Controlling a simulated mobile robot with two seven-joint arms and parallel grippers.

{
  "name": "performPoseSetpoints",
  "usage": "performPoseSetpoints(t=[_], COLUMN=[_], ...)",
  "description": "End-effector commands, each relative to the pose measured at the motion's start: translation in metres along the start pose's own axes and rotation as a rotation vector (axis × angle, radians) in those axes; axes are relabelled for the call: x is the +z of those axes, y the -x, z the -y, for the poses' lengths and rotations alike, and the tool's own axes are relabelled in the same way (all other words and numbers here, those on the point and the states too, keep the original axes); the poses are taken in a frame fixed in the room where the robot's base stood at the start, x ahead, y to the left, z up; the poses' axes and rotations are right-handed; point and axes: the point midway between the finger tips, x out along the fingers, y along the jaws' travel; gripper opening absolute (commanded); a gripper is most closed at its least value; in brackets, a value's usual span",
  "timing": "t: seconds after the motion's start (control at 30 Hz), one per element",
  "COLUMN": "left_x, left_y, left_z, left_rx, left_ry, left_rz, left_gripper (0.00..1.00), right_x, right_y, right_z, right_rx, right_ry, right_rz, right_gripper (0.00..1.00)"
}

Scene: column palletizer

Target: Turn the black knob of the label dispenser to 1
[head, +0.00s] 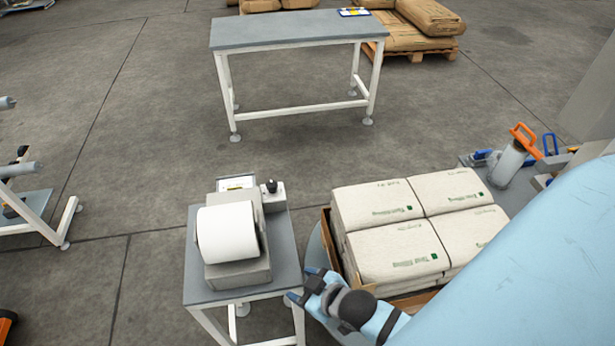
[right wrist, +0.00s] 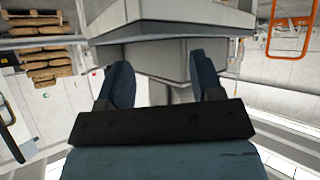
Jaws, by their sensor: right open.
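The label dispenser (head: 238,275) is a grey machine with a large white roll (head: 228,234), standing on a small grey table (head: 200,290). Its black knob (head: 271,186) stands on a light box at the dispenser's far right; the knob's setting is too small to read. My right gripper (head: 302,284) is at the table's near right edge, well nearer than the knob and apart from it. In the right wrist view, its two dark blue fingers (right wrist: 164,85) are spread with nothing gripped. Grey surfaces lie beyond them; the knob does not show there. My left gripper is not in view.
White sacks (head: 400,250) are stacked in an open carton just right of the small table, close to my right arm. A long grey workbench (head: 295,30) stands at the back. A post with an orange handle (head: 525,140) is at right. Floor between is clear.

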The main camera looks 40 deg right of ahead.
Motion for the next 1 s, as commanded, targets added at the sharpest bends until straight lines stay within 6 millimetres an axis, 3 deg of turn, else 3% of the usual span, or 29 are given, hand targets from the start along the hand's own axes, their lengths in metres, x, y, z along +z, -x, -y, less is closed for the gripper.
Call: performPoseSetpoints(t=[0.3,1.0], left_x=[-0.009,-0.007], left_y=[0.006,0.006], left_z=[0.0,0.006], left_rx=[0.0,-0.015], left_ry=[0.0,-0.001], left_rz=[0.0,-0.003], left_gripper=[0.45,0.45], right_x=[0.022,0.024], right_y=[0.01,0.01], right_z=[0.017,0.018], right_rx=[-0.029,-0.031], right_ry=[-0.104,-0.113], right_rz=[-0.003,-0.009], right_gripper=[0.6,0.6])
